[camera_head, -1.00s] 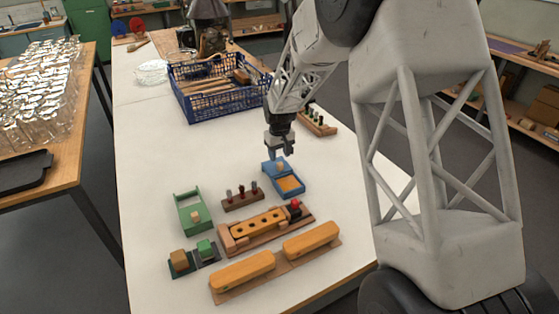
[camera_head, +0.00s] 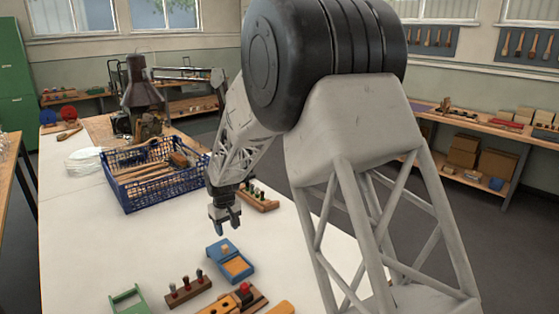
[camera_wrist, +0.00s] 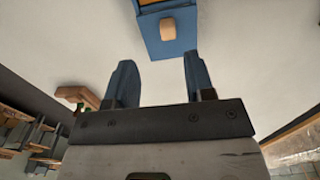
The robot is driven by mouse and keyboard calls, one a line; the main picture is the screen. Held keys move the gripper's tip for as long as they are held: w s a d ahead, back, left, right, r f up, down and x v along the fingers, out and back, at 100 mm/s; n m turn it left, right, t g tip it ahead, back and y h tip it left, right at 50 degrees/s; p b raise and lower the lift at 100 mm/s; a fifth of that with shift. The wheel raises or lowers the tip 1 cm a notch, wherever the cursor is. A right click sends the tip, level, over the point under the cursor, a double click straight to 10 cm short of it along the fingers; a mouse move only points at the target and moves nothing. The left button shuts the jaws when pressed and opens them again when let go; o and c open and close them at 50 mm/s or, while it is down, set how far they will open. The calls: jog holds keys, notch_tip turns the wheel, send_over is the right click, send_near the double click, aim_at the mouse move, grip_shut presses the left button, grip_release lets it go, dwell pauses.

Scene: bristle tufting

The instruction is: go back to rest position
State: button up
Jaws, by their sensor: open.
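My gripper (camera_head: 228,226) hangs over the white table, a little behind the blue tray (camera_head: 232,262), and looks apart from it. In the wrist view my gripper (camera_wrist: 157,85) shows two blue fingers spread wide with nothing between them. The blue tray, with a wooden block on it, lies beyond the fingertips there (camera_wrist: 153,44).
A blue crate (camera_head: 131,207) of wooden pieces stands behind and left of my gripper. A peg rack (camera_head: 263,203) lies just behind it. A brown peg holder (camera_head: 186,296), a green tray (camera_head: 128,305) and wooden fixtures lie in front. White table (camera_head: 110,265) is bare left of my gripper.

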jog(key=s+d+r+m, duration=0.1)
jog(key=s+d+r, duration=0.45)
jog(key=d, duration=0.35)
jog(key=s+d+r+m+t, duration=0.1)
jog(key=s+d+r+m, duration=0.1)
jog(key=s+d+r, duration=0.45)
jog(key=s+d+r+m, duration=0.1)
jog(key=s+d+r, duration=0.4)
jog(key=d, duration=0.5)
jog(key=s+d+m, duration=0.1)
jog(key=s+d, duration=0.4)
jog(key=s, duration=0.4)
jog(key=s+d+r+m+t, duration=0.1)
jog(key=s+d+m, duration=0.1)
jog(key=s+d, duration=0.4)
jog(key=s+d+r+m, duration=0.1)
jog(key=s+d, duration=0.4)
jog(key=s, duration=0.7)
jog(key=shift+d+r+m+t, duration=0.25)
jog(key=shift+d+m+t, duration=0.05)
jog(key=shift+m, duration=0.2)
